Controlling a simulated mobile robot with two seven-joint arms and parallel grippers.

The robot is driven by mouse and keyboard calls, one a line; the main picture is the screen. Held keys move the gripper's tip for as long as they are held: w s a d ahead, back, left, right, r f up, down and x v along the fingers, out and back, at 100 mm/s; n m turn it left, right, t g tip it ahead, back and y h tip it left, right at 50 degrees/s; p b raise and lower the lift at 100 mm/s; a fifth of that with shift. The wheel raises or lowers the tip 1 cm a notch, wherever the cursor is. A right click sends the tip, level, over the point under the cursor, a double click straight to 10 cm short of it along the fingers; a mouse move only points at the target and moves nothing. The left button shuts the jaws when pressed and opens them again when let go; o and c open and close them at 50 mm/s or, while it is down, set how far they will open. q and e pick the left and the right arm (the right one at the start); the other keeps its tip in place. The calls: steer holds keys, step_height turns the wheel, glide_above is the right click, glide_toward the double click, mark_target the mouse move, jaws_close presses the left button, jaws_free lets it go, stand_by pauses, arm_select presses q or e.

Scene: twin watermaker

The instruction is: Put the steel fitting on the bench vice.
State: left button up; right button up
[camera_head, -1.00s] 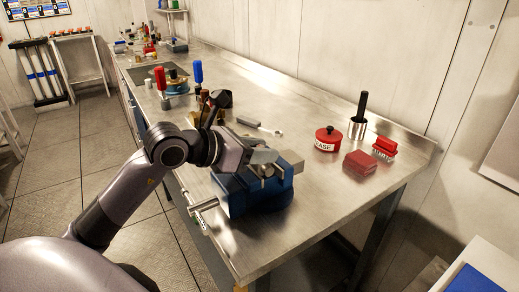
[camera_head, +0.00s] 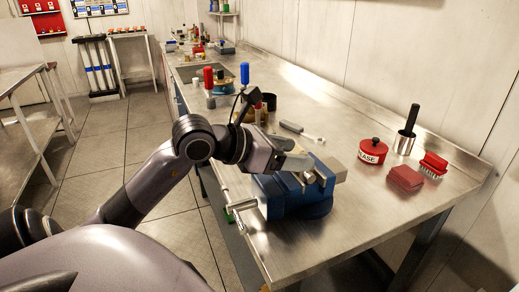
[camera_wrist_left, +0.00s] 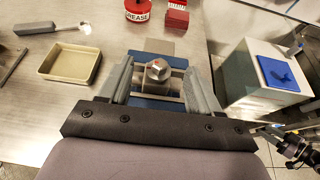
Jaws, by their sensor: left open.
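The blue bench vice (camera_head: 292,203) stands at the near edge of the steel bench, and part of it shows in the left wrist view (camera_wrist_left: 150,57). The steel fitting (camera_wrist_left: 158,70), a hex-shaped piece with a small orange mark, shows at the vice's top. It looks seated there, but its underside is hidden. My left gripper (camera_wrist_left: 160,82) is open, with one finger on each side of the fitting and visible gaps between. My right gripper is not in view.
A red grease tin (camera_head: 372,151), a red block (camera_head: 405,178), a red brush (camera_head: 433,164) and a steel cup with a black handle (camera_head: 404,143) stand right of the vice. A beige tray (camera_wrist_left: 70,62) lies left in the wrist view. Bare bench lies between.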

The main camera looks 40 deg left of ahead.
arm_select(q)
steer(key=b+v, duration=0.1)
steer(key=v, duration=0.5)
steer(key=shift+s+a, duration=0.1)
steer(key=shift+s, duration=0.3)
steer(key=shift+b+v, duration=0.35)
steer(key=shift+v, duration=0.7)
steer(key=shift+r, duration=0.1)
